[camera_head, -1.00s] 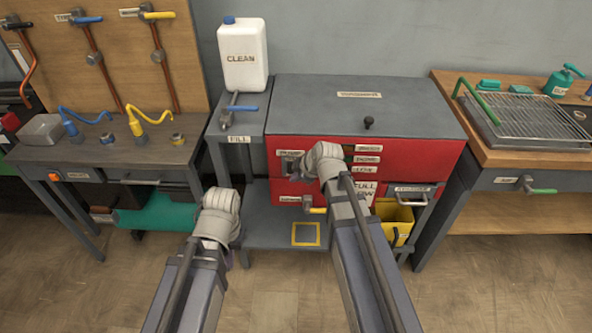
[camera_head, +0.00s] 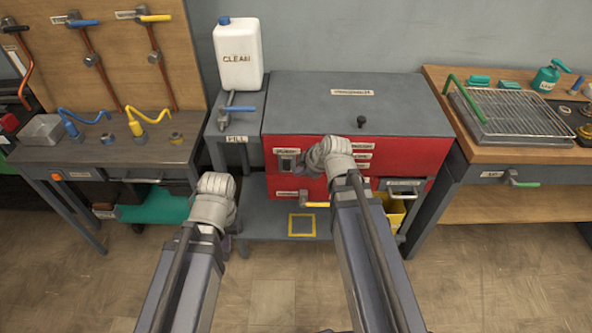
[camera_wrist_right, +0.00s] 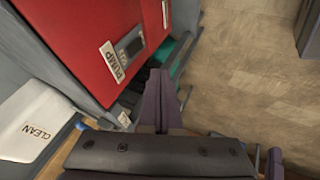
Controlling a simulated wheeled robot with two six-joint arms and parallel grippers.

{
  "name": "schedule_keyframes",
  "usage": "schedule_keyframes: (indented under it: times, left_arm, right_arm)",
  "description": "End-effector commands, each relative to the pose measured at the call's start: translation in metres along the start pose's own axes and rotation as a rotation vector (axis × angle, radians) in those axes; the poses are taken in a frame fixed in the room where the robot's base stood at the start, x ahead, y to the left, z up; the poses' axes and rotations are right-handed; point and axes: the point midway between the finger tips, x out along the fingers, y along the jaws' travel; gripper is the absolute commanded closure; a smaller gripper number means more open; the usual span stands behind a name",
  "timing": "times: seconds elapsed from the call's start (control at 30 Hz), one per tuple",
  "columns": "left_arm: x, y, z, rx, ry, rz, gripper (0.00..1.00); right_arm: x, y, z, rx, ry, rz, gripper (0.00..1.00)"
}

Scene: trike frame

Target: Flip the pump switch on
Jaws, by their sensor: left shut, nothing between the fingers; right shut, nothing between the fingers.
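The pump switch (camera_head: 288,164) is a small grey plate under a PUMP label on the red front of the grey-lidded cabinet (camera_head: 358,100). In the right wrist view the switch plate (camera_wrist_right: 131,43) sits beside its PUMP label (camera_wrist_right: 112,62). I cannot make out which way it is set. My right gripper (camera_head: 302,169) is shut and empty, just right of the switch in the head view. Its purple fingertips (camera_wrist_right: 160,76) appear apart from the plate in the wrist view. My left gripper (camera_head: 238,226) is shut and empty, low and left of the cabinet, mostly hidden by its wrist.
A white CLEAN jug (camera_head: 240,54) and a blue-handled valve (camera_head: 239,109) stand at the left. A yellow bin (camera_head: 397,212) is partly hidden behind my right arm. A workbench (camera_head: 520,160) stands at the right.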

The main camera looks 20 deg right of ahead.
Motion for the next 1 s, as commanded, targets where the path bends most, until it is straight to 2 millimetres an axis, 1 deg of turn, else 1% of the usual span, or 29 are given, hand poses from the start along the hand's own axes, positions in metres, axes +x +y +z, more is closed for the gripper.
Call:
schedule_keyframes:
  times: [0.03,0.07,0.37,0.57,0.77,1.0]
  left_arm:
    - [0.008,0.001,-0.001,0.000,0.000,0.000,1.00]
    - [0.009,0.001,-0.001,0.000,0.000,0.000,1.00]
    - [0.007,0.001,0.000,0.000,0.000,0.000,1.00]
    - [0.014,0.001,-0.001,0.000,0.000,0.000,1.00]
    - [0.033,0.003,-0.002,0.000,0.000,0.000,1.00]
    - [0.066,0.006,-0.004,0.001,0.000,0.000,1.00]
  right_arm:
    - [0.006,-0.004,0.003,0.000,0.000,-0.001,1.00]
    - [0.007,-0.005,0.004,0.000,0.000,-0.001,1.00]
    - [0.005,-0.004,0.003,0.000,-0.001,-0.001,1.00]
    - [0.014,-0.004,0.003,0.000,0.000,-0.001,1.00]
    - [0.037,-0.005,0.004,0.001,0.000,-0.001,1.00]
    - [0.076,-0.005,0.005,-0.001,0.000,-0.002,1.00]
